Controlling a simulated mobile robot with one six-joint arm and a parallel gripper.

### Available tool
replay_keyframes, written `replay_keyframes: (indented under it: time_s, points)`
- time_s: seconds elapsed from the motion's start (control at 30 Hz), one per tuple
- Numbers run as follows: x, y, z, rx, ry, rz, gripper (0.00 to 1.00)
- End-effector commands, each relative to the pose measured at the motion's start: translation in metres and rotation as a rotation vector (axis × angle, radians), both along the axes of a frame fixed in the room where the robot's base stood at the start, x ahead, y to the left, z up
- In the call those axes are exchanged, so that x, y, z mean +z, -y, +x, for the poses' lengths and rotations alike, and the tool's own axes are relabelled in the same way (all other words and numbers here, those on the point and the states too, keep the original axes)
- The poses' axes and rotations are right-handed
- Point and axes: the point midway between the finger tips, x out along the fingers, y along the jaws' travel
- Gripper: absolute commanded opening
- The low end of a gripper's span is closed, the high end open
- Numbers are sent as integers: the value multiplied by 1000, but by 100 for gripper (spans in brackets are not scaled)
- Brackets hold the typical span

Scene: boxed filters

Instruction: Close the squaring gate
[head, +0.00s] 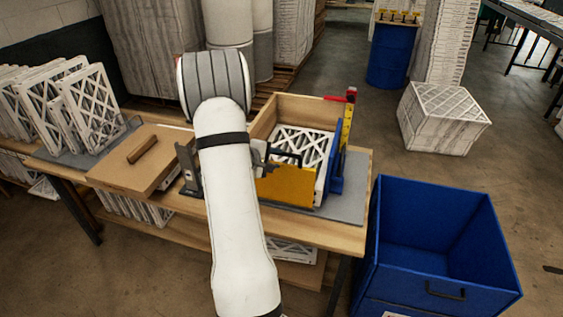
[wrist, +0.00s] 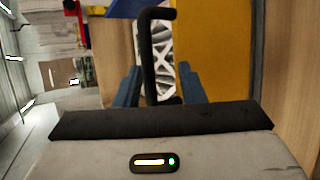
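The yellow squaring gate (head: 290,187) stands upright at the front of a wooden box (head: 303,108) that holds white pleated filters (head: 303,146). I cannot tell whether it sits flush. Its black handle (head: 290,153) shows above the panel, partly hidden by my arm. In the wrist view the gate (wrist: 222,50) fills the right of centre, and the handle (wrist: 149,60) is in front of the fingers. My gripper (wrist: 160,85) is open, with its two blue-grey fingers apart and the handle between them. I see no clear contact. In the head view my wrist mostly hides the fingers.
A blue upright plate (head: 337,165) and a yellow post with a red top (head: 347,122) stand right of the filters. A wooden lid-like board (head: 140,165) and racked filters (head: 90,105) are left on the workbench (head: 330,236). A blue bin (head: 430,240) stands at right.

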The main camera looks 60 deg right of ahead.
Motion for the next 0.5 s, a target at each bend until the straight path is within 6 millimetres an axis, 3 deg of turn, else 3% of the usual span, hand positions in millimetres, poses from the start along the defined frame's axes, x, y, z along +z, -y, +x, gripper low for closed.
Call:
replay_keyframes:
  time_s: [0.2,0.5]
  points:
    - [15,-29,3,-2,-2,0,36]
    - [18,-35,3,-6,-4,2,36]
